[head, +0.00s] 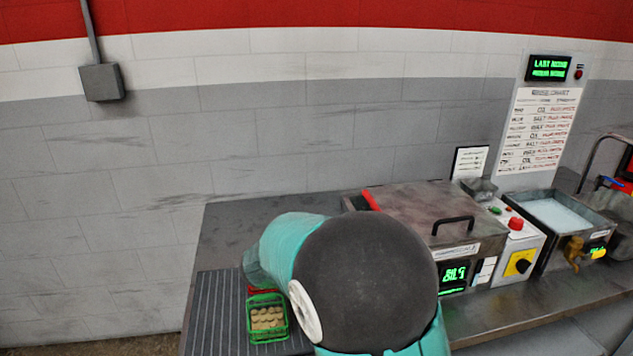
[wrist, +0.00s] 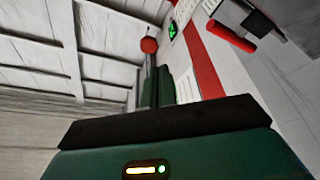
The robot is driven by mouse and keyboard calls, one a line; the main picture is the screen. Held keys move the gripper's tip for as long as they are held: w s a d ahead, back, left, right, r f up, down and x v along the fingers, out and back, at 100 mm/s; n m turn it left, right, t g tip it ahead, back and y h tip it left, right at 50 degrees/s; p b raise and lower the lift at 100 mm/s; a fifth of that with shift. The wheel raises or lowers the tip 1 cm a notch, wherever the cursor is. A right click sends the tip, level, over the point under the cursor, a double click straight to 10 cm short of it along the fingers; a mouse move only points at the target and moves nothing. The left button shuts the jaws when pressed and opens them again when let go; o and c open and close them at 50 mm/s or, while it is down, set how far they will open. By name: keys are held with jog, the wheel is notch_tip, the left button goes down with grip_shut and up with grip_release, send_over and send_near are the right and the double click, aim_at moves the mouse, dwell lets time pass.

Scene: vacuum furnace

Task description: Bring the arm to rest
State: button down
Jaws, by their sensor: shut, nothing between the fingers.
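My arm shows in the head view as a large dark round joint with teal links, folded close in front of the camera. Its far end is hidden behind that joint, and my gripper is not seen. The wrist view is tilted and looks up past a dark green housing with a black top edge (wrist: 160,118) and a small light bar toward pale ceiling panels (wrist: 35,50) and the red wall stripe (wrist: 205,68).
The bench holds a ribbed mat (head: 212,315), a green basket (head: 266,335) with several small tan pieces, a metal furnace box (head: 400,200) with a black handle, a control box with a red button (head: 516,224), and a liquid bath (head: 555,214).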

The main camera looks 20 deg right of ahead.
jog(key=s+d+f+n+g+y, duration=0.2)
jog(key=s+d+y, duration=0.1)
jog(key=s+y, duration=0.3)
jog(key=s+d+f+n+g+y, duration=0.1)
jog(key=s+d+f+g+y, duration=0.2)
jog(key=s, duration=0.5)
jog(key=s+a+n+t+y, duration=0.5)
jog(key=s+a+t+y, duration=0.2)
jog(key=a+y, duration=0.4)
jog(key=shift+s+a+f+y, duration=0.25)
jog(key=shift+s+a+y, duration=0.15)
jog(key=shift+s+a, duration=0.45)
